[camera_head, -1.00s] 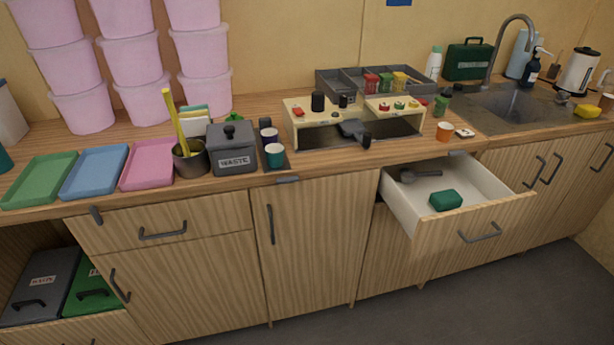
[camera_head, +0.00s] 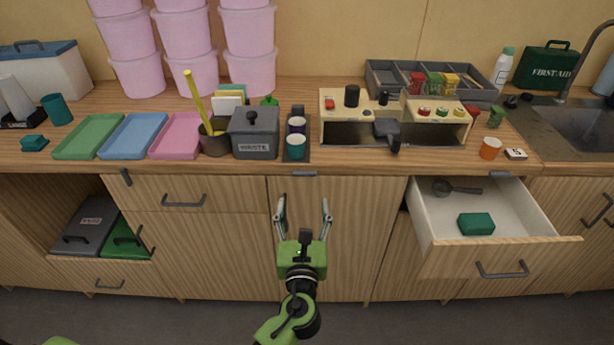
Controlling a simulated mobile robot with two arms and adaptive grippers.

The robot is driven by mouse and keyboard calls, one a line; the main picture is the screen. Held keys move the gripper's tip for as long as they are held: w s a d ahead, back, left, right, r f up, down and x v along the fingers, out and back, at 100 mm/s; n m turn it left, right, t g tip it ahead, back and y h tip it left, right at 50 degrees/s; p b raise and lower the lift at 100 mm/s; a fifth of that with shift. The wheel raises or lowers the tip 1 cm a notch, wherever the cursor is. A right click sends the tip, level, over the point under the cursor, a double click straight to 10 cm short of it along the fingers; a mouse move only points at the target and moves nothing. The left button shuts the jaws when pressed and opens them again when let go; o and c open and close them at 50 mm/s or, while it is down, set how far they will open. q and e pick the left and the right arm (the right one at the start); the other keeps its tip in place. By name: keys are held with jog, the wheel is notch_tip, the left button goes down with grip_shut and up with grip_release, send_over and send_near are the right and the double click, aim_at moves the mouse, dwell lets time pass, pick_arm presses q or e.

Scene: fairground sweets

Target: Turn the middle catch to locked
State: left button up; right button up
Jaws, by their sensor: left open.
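The middle catch (camera_head: 304,173) is a small grey bar on the front edge of the counter, above the middle cupboard door (camera_head: 345,245). It lies level, along the edge. Another catch (camera_head: 125,177), on the left above the closed drawer, hangs down at a steep slant. My left gripper (camera_head: 303,207) is open and empty in front of the middle door. Its two fingers point up towards the counter edge, a little below the middle catch and apart from it in the picture. My right gripper is not in view.
An open drawer (camera_head: 567,241) juts out on the right, holding a green block (camera_head: 476,223) and a dark ladle-like tool.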

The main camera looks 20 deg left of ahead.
aim_at(304, 175)
pick_arm(q)
jog(key=x, duration=1.1)
jog(key=shift+f+p, duration=0.15)
jog(key=shift+p, duration=0.15)
jog(key=c, duration=1.1)
